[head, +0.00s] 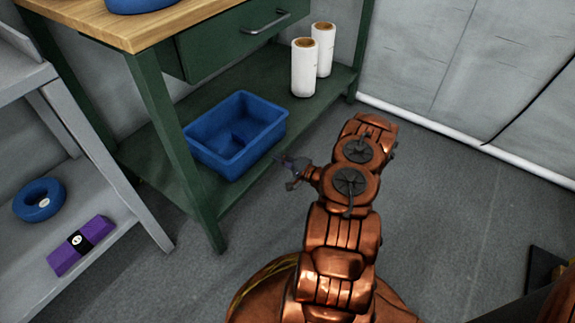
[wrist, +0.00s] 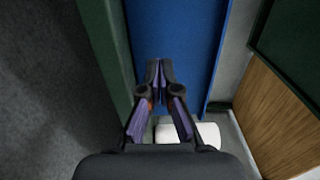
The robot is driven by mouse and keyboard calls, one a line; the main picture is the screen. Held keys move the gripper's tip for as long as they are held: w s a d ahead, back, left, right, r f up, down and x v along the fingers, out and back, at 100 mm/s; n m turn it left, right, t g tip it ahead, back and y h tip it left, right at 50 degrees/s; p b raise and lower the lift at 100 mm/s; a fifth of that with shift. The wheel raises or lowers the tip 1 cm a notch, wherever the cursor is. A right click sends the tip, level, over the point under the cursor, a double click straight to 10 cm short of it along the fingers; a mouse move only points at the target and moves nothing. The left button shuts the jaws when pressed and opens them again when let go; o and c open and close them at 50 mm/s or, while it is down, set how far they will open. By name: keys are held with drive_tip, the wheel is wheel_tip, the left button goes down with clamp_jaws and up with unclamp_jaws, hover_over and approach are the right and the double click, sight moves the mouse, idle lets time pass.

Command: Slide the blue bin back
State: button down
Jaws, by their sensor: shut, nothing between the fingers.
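The blue bin (head: 237,135) is an open, seemingly empty tub. It sits upright on the lower green shelf (head: 160,145) of the workbench, close to the shelf's front edge. My gripper (head: 284,163) is just in front of the bin's right end, with its fingers pointing toward it. In the wrist view the gripper (wrist: 160,66) has its fingertips together and empty, and the bin's blue wall (wrist: 180,35) fills the space beyond them. I cannot tell whether the tips touch the wall.
Two white rolls (head: 304,68) stand on the shelf to the bin's right. A green bench leg (head: 180,150) stands at its left front, and a drawer (head: 240,40) hangs above.

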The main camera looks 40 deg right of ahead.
sight(263, 149)
drive_tip(key=shift+b+x, duration=1)
drive_tip(key=shift+x, duration=1.3)
